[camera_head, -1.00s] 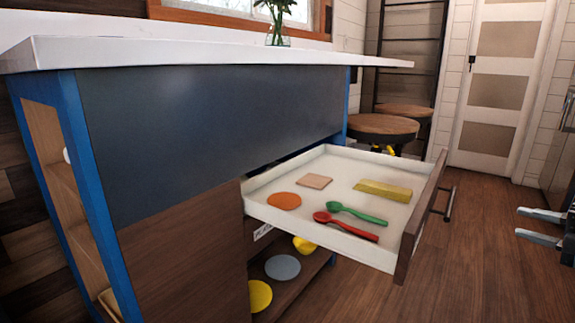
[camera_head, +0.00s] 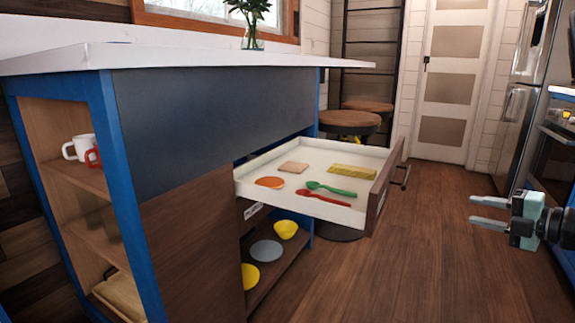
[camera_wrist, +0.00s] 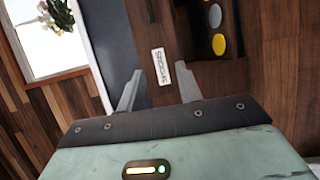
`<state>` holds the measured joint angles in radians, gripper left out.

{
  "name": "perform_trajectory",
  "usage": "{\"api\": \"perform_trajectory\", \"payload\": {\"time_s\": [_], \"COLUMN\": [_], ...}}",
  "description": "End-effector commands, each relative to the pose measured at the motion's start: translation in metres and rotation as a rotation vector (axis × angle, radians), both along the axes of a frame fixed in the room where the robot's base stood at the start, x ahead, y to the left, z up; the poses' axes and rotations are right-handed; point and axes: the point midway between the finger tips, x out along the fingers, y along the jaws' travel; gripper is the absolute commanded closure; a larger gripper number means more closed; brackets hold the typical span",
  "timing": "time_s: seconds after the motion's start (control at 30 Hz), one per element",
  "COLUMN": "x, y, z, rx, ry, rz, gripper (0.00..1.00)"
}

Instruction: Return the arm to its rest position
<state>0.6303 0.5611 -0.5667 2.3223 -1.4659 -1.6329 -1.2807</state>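My gripper (camera_head: 489,212) is at the right side of the head view, over the wooden floor and well to the right of the open drawer. Its two fingers are apart with nothing between them. In the wrist view my gripper (camera_wrist: 158,92) also shows its fingers spread and empty, with a small lettered label (camera_wrist: 164,66) on dark wood beyond them. Part of my arm is cut off by the right edge of the head view.
A white drawer (camera_head: 250,188) stands open from the island, holding a red spoon (camera_head: 322,198), a green spoon (camera_head: 330,188) and several flat pieces. Stools (camera_head: 347,120) stand behind. A fridge (camera_head: 518,100) is at the right. The floor (camera_head: 420,250) between drawer and gripper is clear.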

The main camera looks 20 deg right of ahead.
Motion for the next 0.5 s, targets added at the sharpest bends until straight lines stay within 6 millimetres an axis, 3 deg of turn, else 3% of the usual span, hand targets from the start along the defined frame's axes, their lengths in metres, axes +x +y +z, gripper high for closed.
{"api": "perform_trajectory", "payload": {"time_s": [0.5], "x": [0.054], "y": [0.010], "z": [-0.007], "rx": [0.103], "ry": [0.162], "rz": [-0.225], "gripper": [0.65]}}
